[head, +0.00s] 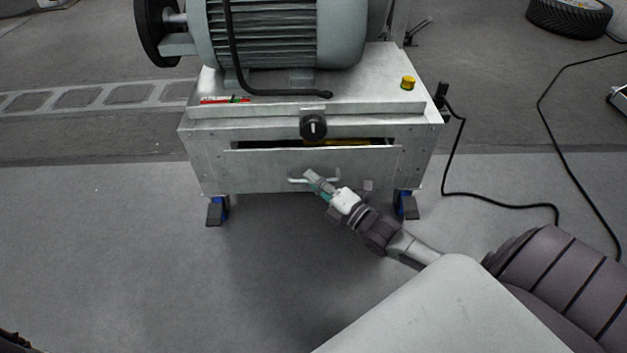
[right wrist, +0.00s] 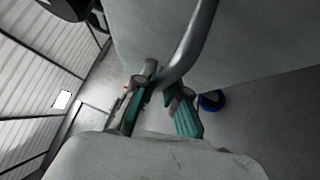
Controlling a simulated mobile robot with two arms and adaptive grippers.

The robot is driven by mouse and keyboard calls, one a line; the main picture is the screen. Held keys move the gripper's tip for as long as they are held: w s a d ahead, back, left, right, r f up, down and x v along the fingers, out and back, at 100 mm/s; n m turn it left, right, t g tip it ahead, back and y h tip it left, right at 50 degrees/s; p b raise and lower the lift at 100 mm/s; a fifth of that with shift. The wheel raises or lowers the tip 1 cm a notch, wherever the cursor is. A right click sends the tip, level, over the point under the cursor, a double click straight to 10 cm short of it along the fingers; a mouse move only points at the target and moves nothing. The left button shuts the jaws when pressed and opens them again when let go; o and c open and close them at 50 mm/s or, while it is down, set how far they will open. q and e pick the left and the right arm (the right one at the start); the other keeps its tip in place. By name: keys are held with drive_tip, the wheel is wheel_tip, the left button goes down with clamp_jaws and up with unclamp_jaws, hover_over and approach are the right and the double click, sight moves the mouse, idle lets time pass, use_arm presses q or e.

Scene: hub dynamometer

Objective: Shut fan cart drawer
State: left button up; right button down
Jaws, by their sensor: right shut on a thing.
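The fan cart (head: 190,143) is a grey metal box carrying a large motor. Its drawer (head: 245,164) is in the front face and stands slightly open, with a dark gap along its top edge and something yellow inside. The drawer has a silver bar handle (head: 296,181), which also shows in the right wrist view (right wrist: 200,40). My right gripper (head: 313,181) is at the handle, its green-padded fingers (right wrist: 160,92) shut on the bar. The fingers hide part of the handle. My left gripper is not in view.
The motor (head: 285,35) sits on top of the cart. A black knob (head: 313,127) and a yellow button (head: 407,83) are on the cart. A black cable (head: 500,203) runs over the floor at right. A tire (head: 570,16) lies at back right. The floor in front is clear.

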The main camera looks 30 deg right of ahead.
drive_tip(key=w+d, duration=0.2)
drive_tip(key=w, duration=0.1)
drive_tip(key=shift+d, duration=0.1)
drive_tip(key=c, duration=1.2)
unclamp_jaws()
drive_tip(key=shift+w, duration=0.15)
approach(312, 169)
drive_tip(key=shift+v, duration=1.15)
drive_tip(key=shift+r, duration=0.1)
